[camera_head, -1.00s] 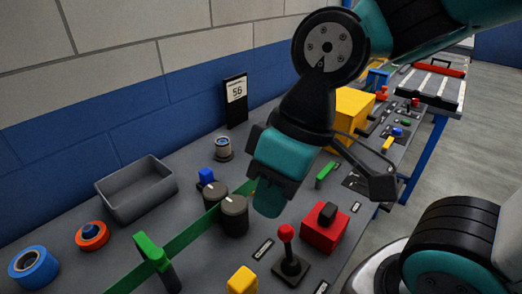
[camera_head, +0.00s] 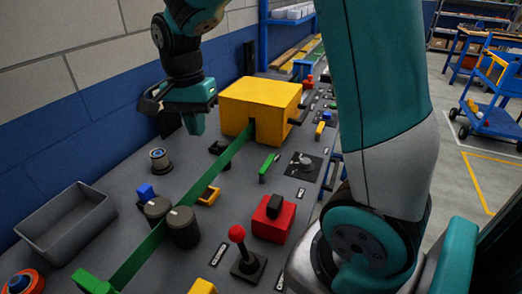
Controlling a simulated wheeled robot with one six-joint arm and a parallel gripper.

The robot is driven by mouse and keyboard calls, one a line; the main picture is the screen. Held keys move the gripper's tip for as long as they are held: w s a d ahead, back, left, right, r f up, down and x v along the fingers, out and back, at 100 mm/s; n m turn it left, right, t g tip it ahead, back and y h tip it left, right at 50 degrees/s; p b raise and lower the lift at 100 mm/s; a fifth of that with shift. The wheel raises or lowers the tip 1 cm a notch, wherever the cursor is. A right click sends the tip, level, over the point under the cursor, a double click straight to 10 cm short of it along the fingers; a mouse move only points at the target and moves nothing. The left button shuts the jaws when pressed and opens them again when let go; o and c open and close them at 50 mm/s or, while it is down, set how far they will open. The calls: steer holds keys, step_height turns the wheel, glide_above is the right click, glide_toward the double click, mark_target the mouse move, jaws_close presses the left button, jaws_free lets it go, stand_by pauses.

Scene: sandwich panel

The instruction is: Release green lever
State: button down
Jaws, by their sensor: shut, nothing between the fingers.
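A small green lever (camera_head: 268,167) stands up from the grey panel (camera_head: 225,258), right of centre, near a round grey knob on a dark plate. A second green handle (camera_head: 94,283) is at the near left, on a long green band (camera_head: 188,204). The band slants across the panel, past two dark round knobs, to the yellow box. My gripper (camera_head: 196,126) is shut and empty. It is above the panel's back edge by the wall, left of the yellow box and apart from both green handles. Its fingertips are small and hard to make out.
The yellow box (camera_head: 262,104) stands tall at the back. A red block (camera_head: 273,219) with a black top and a red-ball joystick (camera_head: 238,236) are in front. A grey bin (camera_head: 66,222) is at the left. My arm covers part of the panel's right side.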

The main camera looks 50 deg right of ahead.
mark_target(267, 168)
steer(key=w+d+f+m+g, duration=0.1)
steer(key=w+d+f+m, duration=0.1)
steer(key=d+m, duration=0.3)
steer(key=w+d+f+m+g, duration=0.1)
steer(key=w+d+f+m, duration=0.2)
steer(key=d+m, duration=0.3)
steer(key=w+d+f+m+g+h, duration=0.1)
steer(key=w+d+f+m, duration=0.1)
steer(key=d+m, duration=0.4)
steer(key=f+m, duration=0.1)
steer(key=m, duration=0.2)
steer(key=shift+w, duration=0.15)
steer(key=shift+d+f, duration=0.1)
steer(key=p+x, duration=0.1)
steer(key=x, duration=0.8)
steer(key=shift+d, duration=0.1)
steer(key=s, duration=0.1)
steer(key=s+p, duration=0.1)
steer(key=s+d, duration=0.1)
steer(key=shift+s+f+p, duration=0.25)
steer(key=shift+f+p, duration=0.05)
steer(key=shift+p, duration=0.05)
steer(key=shift+s+d+f, duration=0.1)
steer(key=shift+s+d, duration=0.1)
steer(key=shift+s, duration=0.25)
